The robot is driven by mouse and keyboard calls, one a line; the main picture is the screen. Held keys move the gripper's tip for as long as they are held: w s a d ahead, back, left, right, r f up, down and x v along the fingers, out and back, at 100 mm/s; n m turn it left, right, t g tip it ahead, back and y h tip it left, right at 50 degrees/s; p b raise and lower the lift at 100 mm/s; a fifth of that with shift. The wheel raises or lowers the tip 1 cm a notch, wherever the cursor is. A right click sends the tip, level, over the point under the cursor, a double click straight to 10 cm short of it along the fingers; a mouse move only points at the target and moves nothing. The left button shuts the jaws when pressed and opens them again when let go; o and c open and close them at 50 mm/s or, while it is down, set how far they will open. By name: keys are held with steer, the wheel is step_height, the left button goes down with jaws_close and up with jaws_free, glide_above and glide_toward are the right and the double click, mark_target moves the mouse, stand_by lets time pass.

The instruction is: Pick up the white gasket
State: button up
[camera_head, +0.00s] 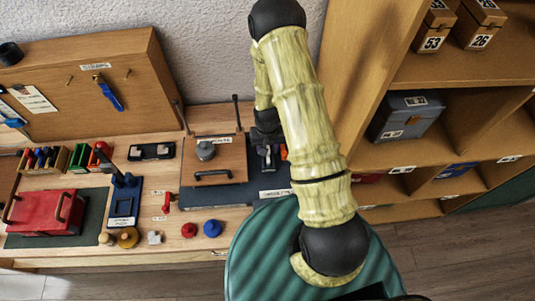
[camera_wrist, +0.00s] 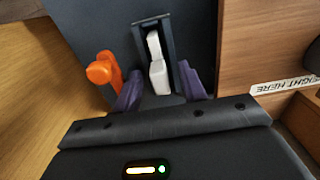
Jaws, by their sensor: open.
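My gripper (camera_wrist: 160,78) shows in the wrist view with its two purple fingers apart. A white piece (camera_wrist: 157,66) with a narrow upper part and a blockier lower end lies between the fingers, in a dark upright holder (camera_wrist: 169,24). It is the likely white gasket, but I cannot tell for sure. No grip on it shows. In the head view my gripper (camera_head: 267,140) is over the right end of the bench, partly hidden by my arm. A small whitish block (camera_head: 154,238) stands at the bench's front edge.
An orange knobbed part (camera_wrist: 103,70) stands just left of the fingers. A wooden board with a dark handle (camera_head: 213,177) lies left of my gripper. A shelf upright (camera_head: 362,75) rises close on the right. Red (camera_head: 189,229) and blue (camera_head: 212,228) knobs sit at the front.

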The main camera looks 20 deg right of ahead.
steer(key=shift+c, duration=0.2)
jaws_close()
stand_by(0.3)
step_height(320, 180, up, 10)
steer(key=b, duration=0.3)
stand_by(0.3)
stand_by(0.6)
